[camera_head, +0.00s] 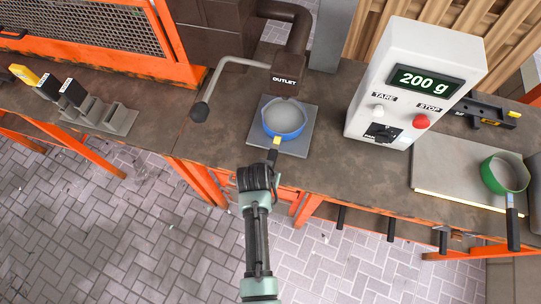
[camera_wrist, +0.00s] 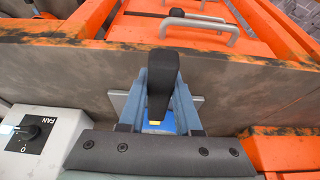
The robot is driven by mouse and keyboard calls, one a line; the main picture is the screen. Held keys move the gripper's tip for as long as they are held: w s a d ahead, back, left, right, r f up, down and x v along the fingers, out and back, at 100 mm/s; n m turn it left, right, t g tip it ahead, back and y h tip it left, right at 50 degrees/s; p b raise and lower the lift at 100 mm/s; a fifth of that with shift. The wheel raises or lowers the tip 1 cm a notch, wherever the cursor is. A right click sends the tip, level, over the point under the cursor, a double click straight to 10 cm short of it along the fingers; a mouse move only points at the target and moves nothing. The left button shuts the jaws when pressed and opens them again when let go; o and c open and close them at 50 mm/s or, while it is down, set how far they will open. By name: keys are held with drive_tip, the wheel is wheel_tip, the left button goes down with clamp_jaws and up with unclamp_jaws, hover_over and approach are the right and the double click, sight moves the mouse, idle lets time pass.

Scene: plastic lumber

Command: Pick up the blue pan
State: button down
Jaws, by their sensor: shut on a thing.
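The blue pan (camera_head: 284,119) has a light grey inside and sits on a square grey plate (camera_head: 301,143) under the outlet (camera_head: 286,79). Its handle has a yellow band next to the rim and points toward me. My gripper (camera_head: 270,163) is at that handle, in front of the bench edge. In the wrist view the black handle (camera_wrist: 162,80) stands between the two blue-grey fingers of my gripper (camera_wrist: 160,105), which are shut on it. A bit of blue with a yellow mark shows below the handle there. The pan's bowl is mostly hidden in the wrist view.
A white scale box (camera_head: 415,80) reading 200 g stands right of the pan. A green pan (camera_head: 504,174) rests at the scale plate (camera_head: 455,178) on the right. A bent lever (camera_head: 228,80) is left of the outlet. A grey stepped holder (camera_head: 104,114) is at the left.

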wheel_tip(320, 180, up, 10)
drive_tip(key=shift+w+b, duration=0.1)
drive_tip(key=shift+b, duration=0.3)
idle(0.7)
